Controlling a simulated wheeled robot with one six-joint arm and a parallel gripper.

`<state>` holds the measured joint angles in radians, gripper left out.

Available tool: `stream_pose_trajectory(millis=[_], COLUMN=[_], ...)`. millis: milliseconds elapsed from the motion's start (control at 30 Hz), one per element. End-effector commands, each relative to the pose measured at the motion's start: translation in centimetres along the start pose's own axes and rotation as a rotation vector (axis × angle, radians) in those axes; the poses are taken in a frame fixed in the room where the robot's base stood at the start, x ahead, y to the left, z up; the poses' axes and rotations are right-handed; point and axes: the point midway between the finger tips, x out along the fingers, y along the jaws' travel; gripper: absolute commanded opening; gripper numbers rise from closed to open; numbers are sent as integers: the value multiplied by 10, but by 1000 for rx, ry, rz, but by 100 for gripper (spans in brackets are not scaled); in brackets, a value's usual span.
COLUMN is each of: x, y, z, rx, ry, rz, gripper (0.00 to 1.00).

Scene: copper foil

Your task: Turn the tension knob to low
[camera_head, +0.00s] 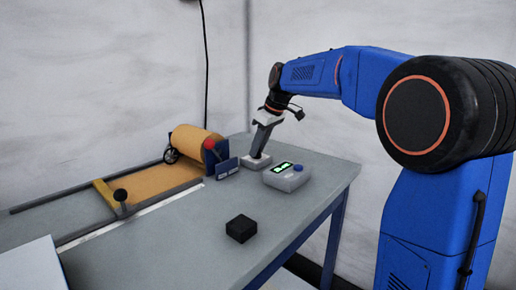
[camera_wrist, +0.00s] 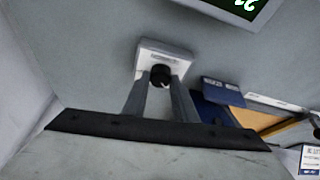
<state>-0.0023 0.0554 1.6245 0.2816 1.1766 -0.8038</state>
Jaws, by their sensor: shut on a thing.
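The tension knob (camera_wrist: 160,75) is a small black round knob on a white base plate (camera_wrist: 150,55) on the table. My gripper (camera_wrist: 161,84) has its two grey fingers on either side of the knob and is shut on it. In the head view my gripper (camera_head: 258,153) points down onto the white base (camera_head: 256,163) at the back of the table, and the knob is hidden there. The knob's pointer and the print on the plate are too small to read.
A grey box with a green display (camera_head: 285,176) and blue button stands right of the base. A copper foil roll (camera_head: 195,143) with a red-knobbed lever and blue plates is left. A black block (camera_head: 241,228) sits in front.

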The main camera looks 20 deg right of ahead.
Motion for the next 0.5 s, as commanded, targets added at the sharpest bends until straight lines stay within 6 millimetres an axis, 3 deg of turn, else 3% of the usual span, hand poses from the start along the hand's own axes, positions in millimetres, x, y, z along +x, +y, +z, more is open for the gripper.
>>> stream_pose_trajectory(millis=[500], x=[0], y=[1], z=[0], rx=[-122], ry=[-1], rz=[-50], gripper=[3])
